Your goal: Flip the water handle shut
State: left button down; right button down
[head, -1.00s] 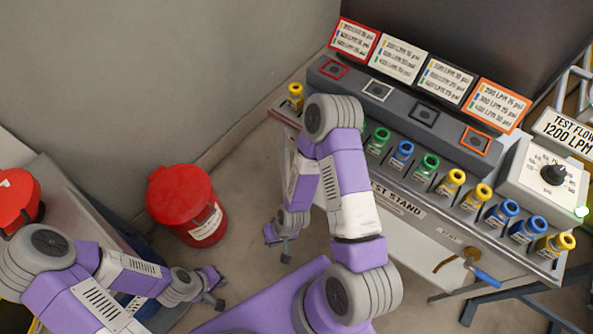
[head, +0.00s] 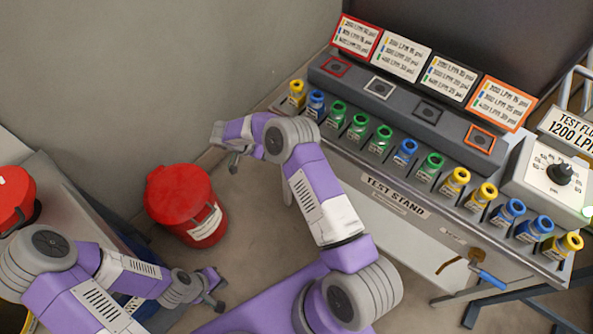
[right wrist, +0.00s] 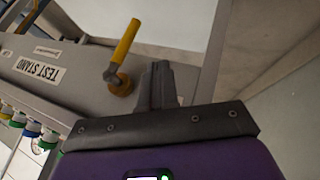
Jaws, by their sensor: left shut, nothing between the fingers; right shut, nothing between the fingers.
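In the head view, a blue valve handle (head: 489,279) sits on a brass fitting below the right end of the test stand (head: 343,161). In the right wrist view, a yellow handle (right wrist: 126,41) stands out from a brass fitting (right wrist: 121,83) on the stand's front. I cannot read which one is marked water. My right gripper (head: 233,163) is shut and empty beyond the stand's left end. In the right wrist view its fingers (right wrist: 159,78) appear close beside the yellow handle; contact is not visible. My left gripper (head: 216,295) is shut and empty, low at the left, away from the stand.
A red lidded bin (head: 187,205) stands on the floor near my right gripper. A grey wall (head: 200,60) rises behind it. Several coloured caps (head: 383,138) line the stand's top. A dial box (head: 560,172) sits at its right end.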

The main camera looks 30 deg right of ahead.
jog(key=shift+s+a+r, duration=0.1)
jog(key=shift+a, duration=0.2)
jog(key=s+d+f+b, duration=0.4)
jog(key=s+d+f, duration=0.1)
jog(key=d+f, duration=0.3)
dwell(0.6)
jog(key=shift+s, duration=0.2)
